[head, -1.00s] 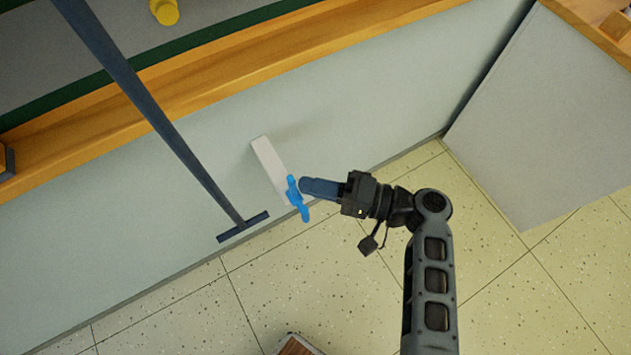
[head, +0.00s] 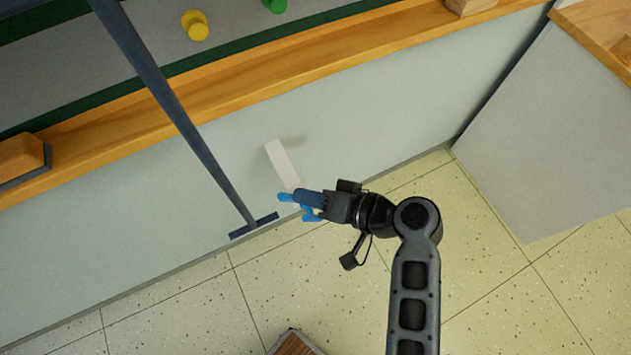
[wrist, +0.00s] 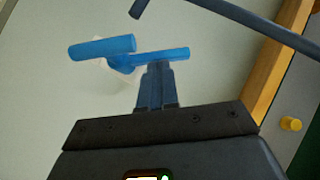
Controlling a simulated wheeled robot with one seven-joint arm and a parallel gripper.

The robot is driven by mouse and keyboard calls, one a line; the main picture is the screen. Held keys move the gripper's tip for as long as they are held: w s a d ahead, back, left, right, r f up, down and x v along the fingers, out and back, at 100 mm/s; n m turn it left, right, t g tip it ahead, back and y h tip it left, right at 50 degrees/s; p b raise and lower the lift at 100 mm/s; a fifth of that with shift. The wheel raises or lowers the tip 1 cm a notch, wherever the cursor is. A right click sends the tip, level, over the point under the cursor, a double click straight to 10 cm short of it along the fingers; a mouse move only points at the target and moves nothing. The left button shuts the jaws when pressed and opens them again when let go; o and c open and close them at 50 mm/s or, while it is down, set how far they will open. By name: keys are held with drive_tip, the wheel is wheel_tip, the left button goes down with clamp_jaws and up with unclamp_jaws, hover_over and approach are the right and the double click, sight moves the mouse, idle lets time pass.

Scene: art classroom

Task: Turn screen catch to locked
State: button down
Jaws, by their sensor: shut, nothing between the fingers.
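The screen catch is a white plate (head: 281,163) on the pale panel, with a blue handle (head: 286,197) at its lower end. My gripper (head: 299,197) is shut and empty, its fingers in front of the handle and covering its middle. Blue parts show to the left of and below the fingers. In the wrist view the blue handle (wrist: 102,48) has two bar-like arms, and the tips of my gripper (wrist: 157,68) are at the right arm, seemingly touching it. Contact cannot be told for sure. The white plate is mostly hidden there behind the handle.
A dark metal post with a flat foot (head: 254,226) stands left of the catch. A wooden ledge (head: 330,62) runs above, with a yellow knob (head: 195,25) beyond it. A grey panel (head: 545,140) stands at right.

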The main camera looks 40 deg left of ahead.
sight(281, 200)
drive_tip(key=s+n+t+h+p, duration=0.1)
drive_tip(key=t, duration=0.1)
drive_tip(key=s+a+f+n+t+h, duration=0.1)
drive_tip(key=s+t, duration=0.1)
drive_tip(key=s+a+f+n+t+h+p, duration=0.1)
drive_tip(key=n+t, duration=0.1)
drive_tip(key=shift+s+h+p, duration=0.2)
drive_tip(key=shift+h+p, duration=0.1)
drive_tip(key=shift+h, duration=0.1)
drive_tip(key=shift+s+f, duration=0.1)
drive_tip(key=shift+f, duration=0.1)
idle(0.6)
wheel_tip(281, 200, up, 5)
drive_tip(key=p, duration=0.3)
drive_tip(key=shift+f+p, duration=0.2)
drive_tip(key=shift+p, duration=0.2)
drive_tip(key=s+b+v, duration=0.1)
drive_tip(key=v, duration=0.8)
drive_tip(key=shift+d, duration=0.25)
drive_tip(key=shift+r, duration=0.1)
